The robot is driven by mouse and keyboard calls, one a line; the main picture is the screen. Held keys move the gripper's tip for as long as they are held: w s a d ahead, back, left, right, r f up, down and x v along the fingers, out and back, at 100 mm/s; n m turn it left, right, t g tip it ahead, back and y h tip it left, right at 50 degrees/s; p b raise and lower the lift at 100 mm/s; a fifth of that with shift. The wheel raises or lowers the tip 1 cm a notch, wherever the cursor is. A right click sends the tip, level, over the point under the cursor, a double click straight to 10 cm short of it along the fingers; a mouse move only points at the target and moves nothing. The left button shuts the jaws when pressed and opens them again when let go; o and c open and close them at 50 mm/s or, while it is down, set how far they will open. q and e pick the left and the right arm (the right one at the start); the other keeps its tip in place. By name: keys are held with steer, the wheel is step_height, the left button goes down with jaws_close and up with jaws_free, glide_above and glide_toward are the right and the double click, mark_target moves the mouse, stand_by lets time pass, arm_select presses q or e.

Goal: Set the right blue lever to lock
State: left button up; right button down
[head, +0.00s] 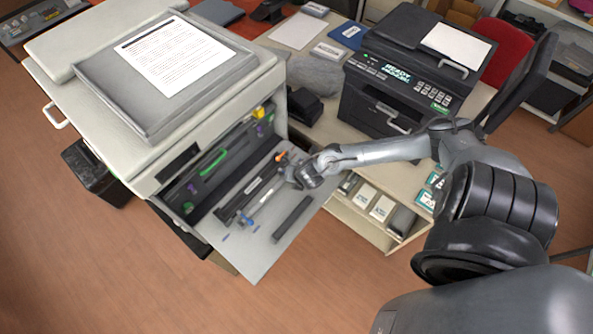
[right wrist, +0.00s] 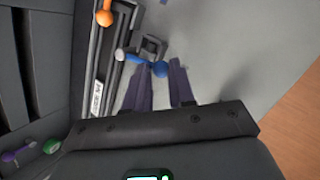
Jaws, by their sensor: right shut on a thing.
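The blue lever (right wrist: 159,69) shows in the right wrist view beside a dark toner cartridge unit (right wrist: 104,65) with a white label. My right gripper (right wrist: 159,67) has its two dark fingers on either side of the lever's blue knob and is shut on it. An orange knob (right wrist: 104,18) sits at the unit's upper end. Lock markings are too small to read. My left gripper is out of view.
The open front door (head: 252,259) of the large printer lies flat, with a dark bar (head: 292,219) on it. A green handle (head: 213,161) is inside the printer. A black printer (head: 395,85) stands on the desk at right, behind my right arm.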

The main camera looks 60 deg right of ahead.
steer(key=shift+s+a+f+m, duration=0.15)
steer(key=shift+a+f+m, duration=0.1)
steer(key=shift+m, duration=0.15)
steer(key=shift+f, duration=0.1)
steer(key=c, duration=1)
jaws_free()
steer(key=shift+o, duration=0.2)
steer(key=shift+a+r+p, duration=0.1)
steer(key=shift+r+p, duration=0.2)
steer(key=shift+r, duration=0.2)
steer(key=p+v, duration=0.3)
steer(key=v, duration=0.7)
steer(key=shift+a, duration=0.25)
